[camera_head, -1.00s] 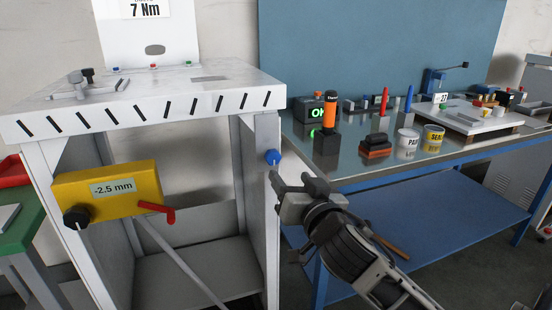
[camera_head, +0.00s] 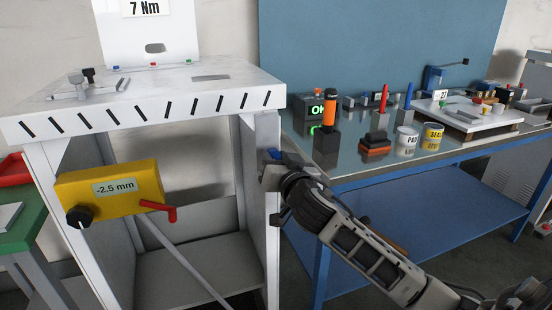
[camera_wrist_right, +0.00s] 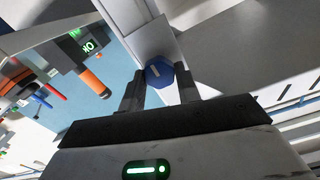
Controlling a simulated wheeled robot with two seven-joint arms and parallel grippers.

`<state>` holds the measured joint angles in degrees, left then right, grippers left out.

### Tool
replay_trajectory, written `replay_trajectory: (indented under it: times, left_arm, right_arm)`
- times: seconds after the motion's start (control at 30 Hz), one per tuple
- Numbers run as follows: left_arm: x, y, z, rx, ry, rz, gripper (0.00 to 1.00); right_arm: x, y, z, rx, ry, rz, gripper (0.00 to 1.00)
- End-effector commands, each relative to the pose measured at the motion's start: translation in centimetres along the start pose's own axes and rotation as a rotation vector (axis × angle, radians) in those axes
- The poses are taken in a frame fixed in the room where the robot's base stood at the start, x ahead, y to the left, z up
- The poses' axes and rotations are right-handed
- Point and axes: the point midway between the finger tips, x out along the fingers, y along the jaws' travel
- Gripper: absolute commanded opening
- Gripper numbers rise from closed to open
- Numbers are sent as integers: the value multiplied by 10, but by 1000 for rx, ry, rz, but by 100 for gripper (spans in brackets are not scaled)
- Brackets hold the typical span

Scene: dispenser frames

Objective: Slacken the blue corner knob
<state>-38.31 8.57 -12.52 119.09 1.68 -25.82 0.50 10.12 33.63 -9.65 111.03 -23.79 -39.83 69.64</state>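The blue corner knob (camera_head: 273,154) sits on the front right corner post of the white frame. It has a pale mark on its face in the right wrist view (camera_wrist_right: 160,73). My right gripper (camera_head: 270,168) is at the knob, coming from the lower right. In the right wrist view its two fingers (camera_wrist_right: 160,84) lie on either side of the knob, close against it, and look shut on it. Part of the knob is hidden by the gripper in the head view. My left gripper is not in view.
A yellow box (camera_head: 110,192) reading -2.5 mm, with a black knob and a red handle, is on the frame's left front. A blue workbench (camera_head: 400,165) with an orange-topped tool (camera_head: 330,115), cans and blocks stands to the right. The frame's inside is open.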

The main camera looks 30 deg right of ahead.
Motion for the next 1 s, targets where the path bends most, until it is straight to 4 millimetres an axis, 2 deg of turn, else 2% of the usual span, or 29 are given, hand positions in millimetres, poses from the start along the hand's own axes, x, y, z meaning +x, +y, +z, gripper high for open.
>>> replay_trajectory:
  times: [0.03,0.07,0.47,0.67,1.0]
  left_arm:
    - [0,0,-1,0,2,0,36]
    - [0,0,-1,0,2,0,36]
    - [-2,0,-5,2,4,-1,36]
    - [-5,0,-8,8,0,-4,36]
    - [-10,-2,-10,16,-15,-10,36]
  right_arm:
    - [0,0,0,0,0,1,16]
    - [0,0,0,0,0,1,10]
    - [0,0,-1,-52,-1,1,10]
    - [0,-1,-1,-175,-1,2,11]
    - [0,-2,-2,-488,-1,2,11]
